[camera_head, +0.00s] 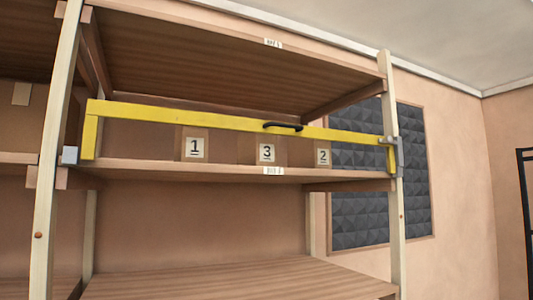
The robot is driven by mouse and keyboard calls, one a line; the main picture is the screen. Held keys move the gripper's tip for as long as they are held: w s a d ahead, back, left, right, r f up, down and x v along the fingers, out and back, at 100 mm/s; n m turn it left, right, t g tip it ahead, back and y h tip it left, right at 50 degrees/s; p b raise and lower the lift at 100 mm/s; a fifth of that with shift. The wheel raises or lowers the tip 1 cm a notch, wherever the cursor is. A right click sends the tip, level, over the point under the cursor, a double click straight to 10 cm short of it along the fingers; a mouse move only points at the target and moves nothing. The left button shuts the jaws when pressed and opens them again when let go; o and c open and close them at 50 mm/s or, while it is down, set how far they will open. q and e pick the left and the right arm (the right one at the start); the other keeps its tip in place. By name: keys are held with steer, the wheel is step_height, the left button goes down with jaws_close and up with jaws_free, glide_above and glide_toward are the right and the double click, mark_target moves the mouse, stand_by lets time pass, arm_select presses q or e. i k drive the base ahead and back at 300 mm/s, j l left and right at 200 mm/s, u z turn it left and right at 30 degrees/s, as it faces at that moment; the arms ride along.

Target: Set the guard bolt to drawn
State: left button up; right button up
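A yellow guard bar (220,122) spans the front of the middle shelf of a wooden rack, with a black handle (283,127) right of its middle. At its right end a grey metal bolt fitting (390,150) sits against the right upright. Whether the bolt is drawn or thrown is too small to tell. A grey bracket (70,156) is at the bar's left end. Behind the bar are boxes labelled 1 (195,148), 3 (267,153) and 2 (323,155). Neither of my grippers shows.
The middle shelf board (230,174) and the lower shelf (240,278) run across the rack, and the lower shelf's visible part is bare. The rack's right upright (395,220) stands before a dark foam panel (365,215). A black frame (525,220) stands at the far right.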

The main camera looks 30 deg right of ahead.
mark_target(389, 139)
steer(key=z, duration=1.65)
steer(key=i+l+z, duration=0.1)
steer(key=i, duration=1.5)
